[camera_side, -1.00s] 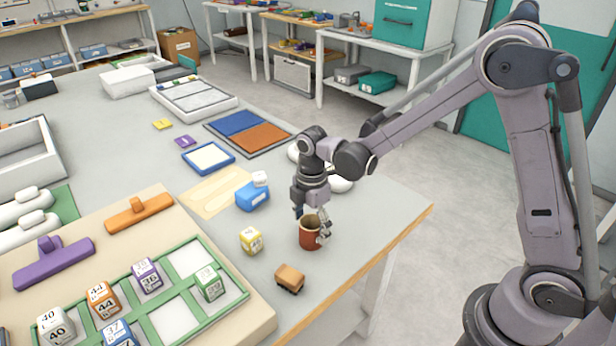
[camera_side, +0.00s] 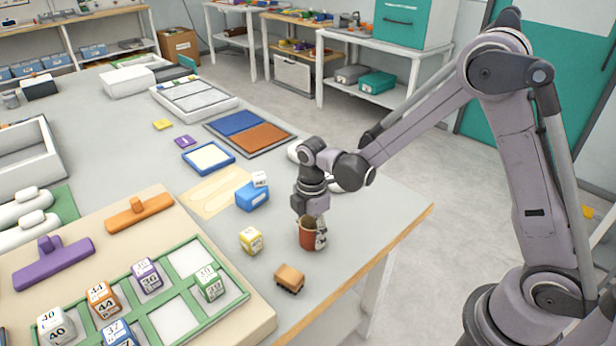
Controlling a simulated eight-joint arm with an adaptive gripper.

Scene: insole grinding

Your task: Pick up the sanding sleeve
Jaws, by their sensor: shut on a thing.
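The sanding sleeve (camera_side: 308,236) is a reddish-brown hollow cylinder near the right edge of the grey table. It stands upright, with its open top partly covered by my gripper. My gripper (camera_side: 312,228) points down over the sleeve and is shut on it. One finger shows on the sleeve's right side; the other is mostly hidden. I cannot tell whether the sleeve's base is clear of the table top.
A yellow cube (camera_side: 251,240) stands just left of the sleeve, and a small brown block (camera_side: 289,278) lies in front. A blue block (camera_side: 252,196) with a white cube sits behind left. A beige board (camera_side: 62,284) with a green frame and numbered cubes fills the front left.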

